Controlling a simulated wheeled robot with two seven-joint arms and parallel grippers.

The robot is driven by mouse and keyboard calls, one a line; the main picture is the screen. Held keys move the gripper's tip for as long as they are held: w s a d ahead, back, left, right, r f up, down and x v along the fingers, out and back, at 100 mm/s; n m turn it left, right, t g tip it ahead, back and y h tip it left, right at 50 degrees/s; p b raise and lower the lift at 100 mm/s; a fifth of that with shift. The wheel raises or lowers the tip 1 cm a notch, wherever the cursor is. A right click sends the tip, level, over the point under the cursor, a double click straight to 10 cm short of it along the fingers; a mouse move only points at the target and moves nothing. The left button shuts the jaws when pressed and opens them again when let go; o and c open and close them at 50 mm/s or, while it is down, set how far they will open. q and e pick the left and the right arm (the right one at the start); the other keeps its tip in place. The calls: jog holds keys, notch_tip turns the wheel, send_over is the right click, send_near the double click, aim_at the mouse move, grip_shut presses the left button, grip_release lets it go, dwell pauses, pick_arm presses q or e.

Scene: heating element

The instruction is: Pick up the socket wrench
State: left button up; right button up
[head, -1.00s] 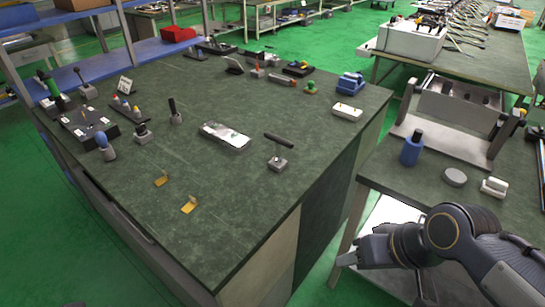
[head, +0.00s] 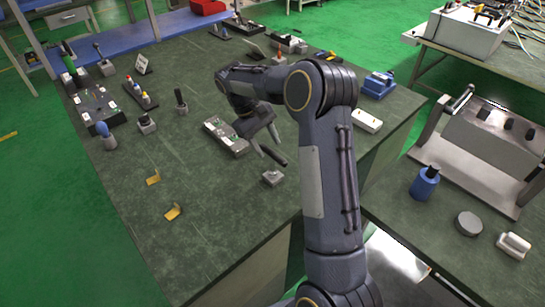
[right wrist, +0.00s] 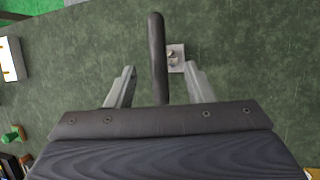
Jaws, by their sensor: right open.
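The socket wrench, a dark bar-shaped handle (head: 276,156) on a small grey block (head: 273,178), stands on the green table, right of the middle. My right gripper (head: 266,141) is open just above it, pointing down. In the right wrist view the dark handle (right wrist: 157,45) runs lengthwise between the two open fingers (right wrist: 160,75), with a gap on each side. The grey block (right wrist: 175,57) shows beside the handle near the right finger. Whether the fingers are level with the handle is unclear. My left gripper is out of view.
A flat grey device (head: 226,137) lies left of the gripper, partly behind my arm. Two yellow brackets (head: 173,212) lie at the front left. A white block (head: 367,121) sits near the table's right edge. A blue bottle (head: 424,183) stands on the right table.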

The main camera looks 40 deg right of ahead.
aim_at(272, 152)
jog(key=p+x, duration=0.1)
jog(key=x, duration=0.5)
jog(key=shift+s+d+f, duration=0.25)
jog(key=shift+c, duration=0.2)
grip_shut()
jog(key=shift+r, duration=0.1)
